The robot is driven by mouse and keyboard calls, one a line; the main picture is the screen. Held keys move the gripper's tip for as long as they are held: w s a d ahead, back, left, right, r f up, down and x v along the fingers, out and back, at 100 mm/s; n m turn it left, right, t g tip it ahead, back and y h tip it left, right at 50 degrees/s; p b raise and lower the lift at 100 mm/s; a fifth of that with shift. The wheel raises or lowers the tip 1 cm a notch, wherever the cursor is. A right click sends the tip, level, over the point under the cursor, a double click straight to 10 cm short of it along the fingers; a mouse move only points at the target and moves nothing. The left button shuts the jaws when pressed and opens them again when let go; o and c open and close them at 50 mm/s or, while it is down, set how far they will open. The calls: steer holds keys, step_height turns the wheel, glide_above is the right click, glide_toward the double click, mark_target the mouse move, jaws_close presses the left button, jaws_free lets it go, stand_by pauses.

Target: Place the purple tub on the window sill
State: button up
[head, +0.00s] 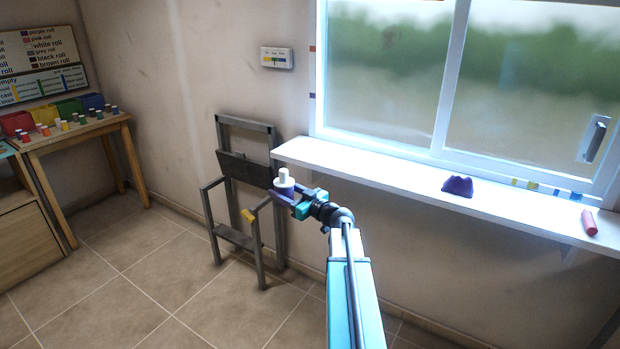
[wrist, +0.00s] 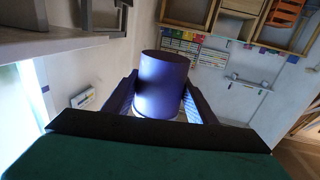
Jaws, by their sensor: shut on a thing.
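The purple tub (wrist: 163,85) stands between the two dark fingers of my gripper (wrist: 158,98) in the wrist view, with a finger against each side. My gripper (head: 286,196) is shut on it. In the head view the held tub shows a white top (head: 284,177), and its lower part is mostly hidden by the fingers.
The sill's left half is clear. A grey frame chair (head: 240,160) stands behind my gripper. A wooden table (head: 75,131) with coloured bins and several small tubs stands at left.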

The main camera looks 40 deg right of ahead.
steer(key=s+a+f+n+g+y, duration=0.2)
steer(key=a+n+y, duration=0.1)
steer(key=a, duration=1)
steer(key=s+a+f+n+g+y, duration=0.2)
steer(key=a+y, duration=0.3)
steer(key=a, duration=0.8)
steer(key=s+a+f+n+g+y, duration=0.1)
steer(key=s+a+n+g+y, duration=0.2)
steer(key=a, duration=1.1)
steer(key=shift+s+f+n+y, duration=0.4)
steer(key=shift+n+y, duration=0.3)
steer(key=shift+y, duration=0.1)
